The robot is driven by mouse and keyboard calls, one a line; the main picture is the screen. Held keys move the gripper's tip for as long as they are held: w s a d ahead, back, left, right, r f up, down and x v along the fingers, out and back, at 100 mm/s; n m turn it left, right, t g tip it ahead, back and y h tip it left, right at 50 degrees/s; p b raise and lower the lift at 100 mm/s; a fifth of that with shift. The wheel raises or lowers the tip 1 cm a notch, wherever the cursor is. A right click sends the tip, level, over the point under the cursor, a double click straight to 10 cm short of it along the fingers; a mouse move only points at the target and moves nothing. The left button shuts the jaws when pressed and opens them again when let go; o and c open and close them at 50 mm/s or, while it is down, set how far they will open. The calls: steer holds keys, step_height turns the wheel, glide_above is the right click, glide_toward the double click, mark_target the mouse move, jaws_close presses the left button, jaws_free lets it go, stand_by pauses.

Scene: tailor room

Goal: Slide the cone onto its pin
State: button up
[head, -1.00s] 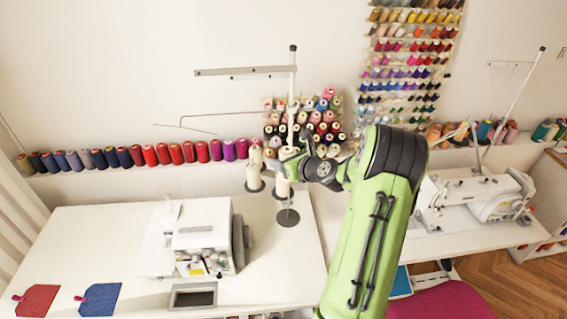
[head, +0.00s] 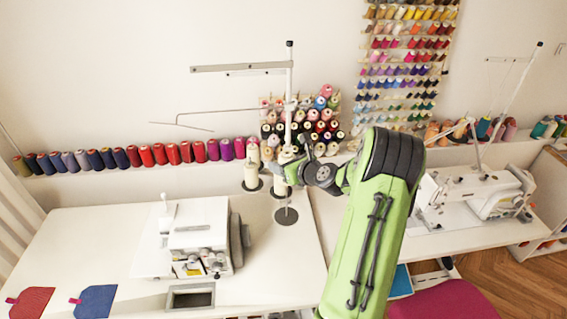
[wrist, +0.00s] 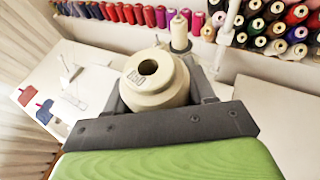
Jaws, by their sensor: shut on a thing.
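My gripper (head: 288,163) is over the thread stand beside the overlocker. In the wrist view my gripper (wrist: 160,82) is shut on a cream cone (wrist: 150,92), with its top hole facing the camera. In the head view my gripper partly hides cream thread just above a dark disc of the stand, and I cannot tell how the held cone sits relative to a pin. Another cream cone (head: 251,177) stands upright on the stand's left disc; it also shows in the wrist view (wrist: 180,34). The front disc (head: 286,217) is bare with a thin upright pin.
The stand's tall pole (head: 290,80) with crossbars rises close behind my gripper. The white overlocker (head: 195,235) is to the left on the table (head: 90,235). A row of coloured spools (head: 140,156) lines the wall shelf. A second sewing machine (head: 480,195) is at the right.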

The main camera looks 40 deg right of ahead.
steer(key=shift+f+b, duration=1.05)
steer(key=shift+f, duration=0.75)
steer(key=shift+f, duration=0.4)
steer(key=shift+f+b, duration=4.1)
steer(key=shift+f, duration=1.85)
steer(key=o, duration=1.2)
steer(key=shift+s+r, duration=0.1)
steer(key=v, duration=1.5)
steer(key=shift+s+r, duration=0.1)
steer(key=shift+s, duration=0.15)
